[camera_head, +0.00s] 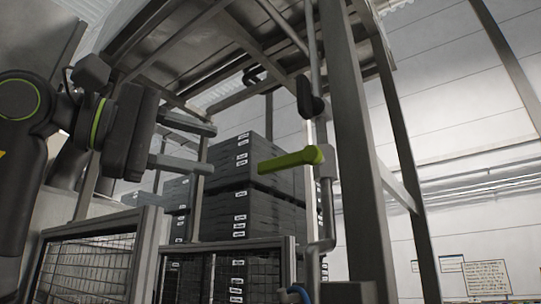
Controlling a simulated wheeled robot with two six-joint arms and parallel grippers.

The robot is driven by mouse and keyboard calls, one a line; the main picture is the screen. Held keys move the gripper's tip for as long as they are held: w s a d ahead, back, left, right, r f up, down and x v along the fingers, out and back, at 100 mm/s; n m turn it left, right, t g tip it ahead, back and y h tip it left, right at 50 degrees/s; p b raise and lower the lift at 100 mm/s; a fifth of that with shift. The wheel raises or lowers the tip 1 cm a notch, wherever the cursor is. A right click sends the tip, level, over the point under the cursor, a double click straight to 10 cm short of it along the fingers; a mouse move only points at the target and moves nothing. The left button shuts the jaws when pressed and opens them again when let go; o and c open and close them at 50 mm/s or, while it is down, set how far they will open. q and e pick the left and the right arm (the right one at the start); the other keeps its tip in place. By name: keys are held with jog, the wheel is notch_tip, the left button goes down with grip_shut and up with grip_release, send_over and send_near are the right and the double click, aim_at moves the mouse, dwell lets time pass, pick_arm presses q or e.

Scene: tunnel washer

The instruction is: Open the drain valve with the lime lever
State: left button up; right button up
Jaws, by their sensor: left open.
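The lime lever (290,159) sticks out to the left, roughly level, from the drain valve (325,163) on a vertical grey pipe (327,205). My left gripper (208,148) comes in from the left with its two grey fingers apart, one above the other, pointing right. It is empty. Its fingertips are to the left of the lever's free end, with a gap between them in the picture. How far apart they are in depth I cannot tell. My right gripper is not in view.
A black handle (309,97) sits higher on the pipework. A thick steel post (358,170) stands just right of the pipe. Stacked dark crates (238,205) stand behind, and mesh guard panels (225,272) run below. A metal platform (215,50) hangs overhead.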

aim_at(269, 165)
pick_arm(q)
jog(key=p+x, duration=0.3)
jog(key=x, duration=0.8)
jog(key=shift+s+d+r+p, duration=0.1)
jog(key=shift+d+p, duration=0.05)
jog(key=shift+p, duration=0.25)
jog(key=shift+w+d, duration=0.4)
jog(key=shift+d, duration=0.1)
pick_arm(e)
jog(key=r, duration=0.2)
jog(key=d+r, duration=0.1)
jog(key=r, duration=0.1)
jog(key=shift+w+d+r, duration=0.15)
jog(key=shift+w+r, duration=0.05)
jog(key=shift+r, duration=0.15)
pick_arm(q)
jog(key=shift+c, duration=0.4)
jog(key=c, duration=0.5)
grip_shut()
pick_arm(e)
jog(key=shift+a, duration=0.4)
